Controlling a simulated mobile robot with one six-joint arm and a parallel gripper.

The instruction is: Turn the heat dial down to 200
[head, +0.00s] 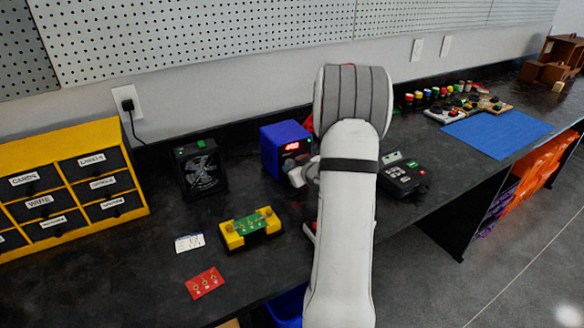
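The blue soldering station (283,146) stands at the back of the black bench, with a lit red display (292,146) whose digits are too small to read for sure. The heat dial cannot be made out; the lower right of the station's front is covered by my arm's end. My gripper (299,176) is close in front of the station, mostly hidden behind my white arm. I cannot tell whether it touches the dial or whether its fingers are open or shut.
A black fan (200,170) stands left of the station. A yellow holder with a green board (250,229), a white card (189,242) and a red card (205,283) lie in front. A black keypad device (403,176) is right of my arm. Yellow drawers (135,170) stand far left.

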